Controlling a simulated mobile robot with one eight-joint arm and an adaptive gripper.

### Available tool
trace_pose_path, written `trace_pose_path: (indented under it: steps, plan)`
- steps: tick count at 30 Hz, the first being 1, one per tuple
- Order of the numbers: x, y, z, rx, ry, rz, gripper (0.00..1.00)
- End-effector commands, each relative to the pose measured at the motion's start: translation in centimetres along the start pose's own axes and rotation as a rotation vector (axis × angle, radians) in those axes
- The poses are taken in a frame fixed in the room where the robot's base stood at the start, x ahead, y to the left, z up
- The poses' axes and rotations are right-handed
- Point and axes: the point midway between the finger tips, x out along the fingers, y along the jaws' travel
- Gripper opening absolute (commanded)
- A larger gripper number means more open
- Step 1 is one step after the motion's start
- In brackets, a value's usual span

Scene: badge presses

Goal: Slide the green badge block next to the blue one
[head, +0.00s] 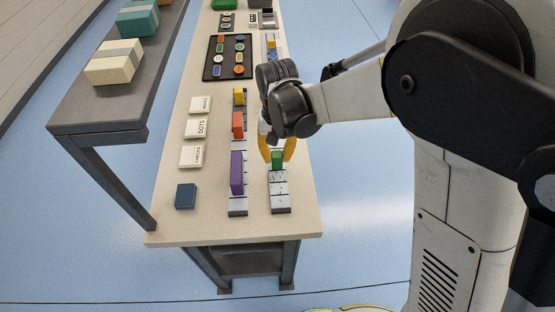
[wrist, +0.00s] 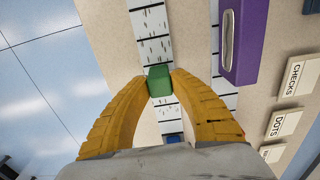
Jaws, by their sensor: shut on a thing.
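The green badge block (head: 277,159) sits on the right-hand marked rail (head: 281,202), between the yellow fingers of my gripper (head: 277,157). In the wrist view the green block (wrist: 159,86) is between both fingertips of my gripper (wrist: 160,79), which is shut on it. A blue block (wrist: 173,138) shows on the same rail in the wrist view, lower in the picture, between the fingers and near the gripper's body. A bare stretch of rail lies between green and blue. In the head view my gripper and arm hide that stretch.
A parallel rail on the left carries a purple block (head: 237,173), an orange block (head: 238,122) and a yellow block (head: 239,96). White label cards (head: 192,156) and a dark blue block (head: 185,196) lie farther left. The rail's near end is bare.

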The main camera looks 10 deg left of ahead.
Motion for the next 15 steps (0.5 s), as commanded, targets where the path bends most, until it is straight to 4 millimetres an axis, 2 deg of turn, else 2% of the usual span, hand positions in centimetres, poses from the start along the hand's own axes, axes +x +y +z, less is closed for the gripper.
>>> trace_pose_path:
  steps: [15]
  plan:
    - [0.1,0.0,-3.2,0.000,0.001,0.000,0.00]
